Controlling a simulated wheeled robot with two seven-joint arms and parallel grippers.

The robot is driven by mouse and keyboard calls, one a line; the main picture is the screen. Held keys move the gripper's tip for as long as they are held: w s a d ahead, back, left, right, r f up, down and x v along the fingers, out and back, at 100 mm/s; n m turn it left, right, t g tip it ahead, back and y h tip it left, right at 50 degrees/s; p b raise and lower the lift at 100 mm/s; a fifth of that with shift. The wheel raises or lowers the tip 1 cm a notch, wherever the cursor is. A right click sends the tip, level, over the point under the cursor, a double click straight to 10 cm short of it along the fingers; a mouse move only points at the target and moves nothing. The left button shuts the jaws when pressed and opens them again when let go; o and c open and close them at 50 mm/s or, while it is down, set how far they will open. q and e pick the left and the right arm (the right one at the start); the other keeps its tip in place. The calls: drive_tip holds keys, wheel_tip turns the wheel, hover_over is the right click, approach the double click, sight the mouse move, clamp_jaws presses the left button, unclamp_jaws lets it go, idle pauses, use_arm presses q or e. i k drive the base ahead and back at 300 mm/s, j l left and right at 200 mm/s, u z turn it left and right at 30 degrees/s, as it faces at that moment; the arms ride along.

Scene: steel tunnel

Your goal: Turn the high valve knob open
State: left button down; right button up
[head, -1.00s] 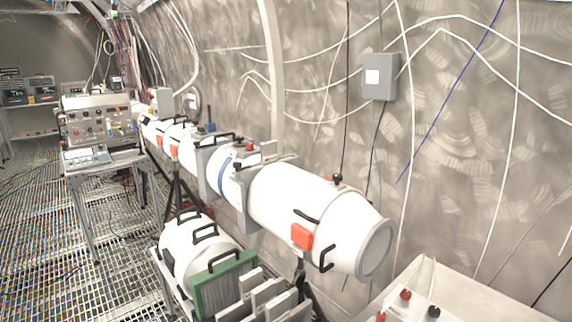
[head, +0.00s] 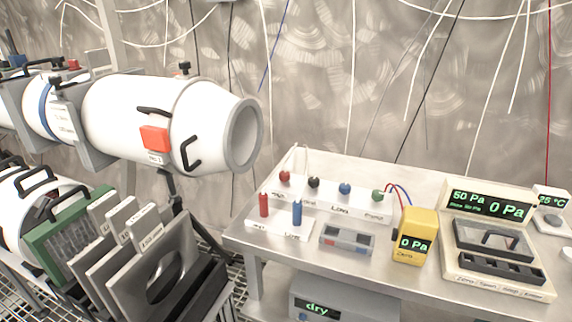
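A white valve block (head: 327,201) stands on the grey table (head: 282,258), with a row of four-coloured knobs along its top: a red knob (head: 285,177), a black knob (head: 313,183), a blue knob (head: 345,188) and a green knob (head: 378,195). One label on its front reads "Low". The label at the left end is too small to read surely, so I cannot tell for certain which knob is the high valve. How far each knob is turned does not show. Neither of my grippers is in view.
In front of the block stand red (head: 264,205) and blue (head: 297,212) upright pieces, a grey box (head: 347,240) and a yellow gauge (head: 415,238) reading 0 Pa. A display unit (head: 490,206) stands right.

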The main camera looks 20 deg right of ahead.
sight(284, 176)
drive_tip(key=k+z, duration=0.15)
drive_tip(key=z, duration=0.85)
drive_tip(key=i+u, duration=0.55)
drive_tip(key=u, duration=0.2)
drive_tip(key=i+l+u, duration=0.25)
drive_tip(key=u, duration=0.15)
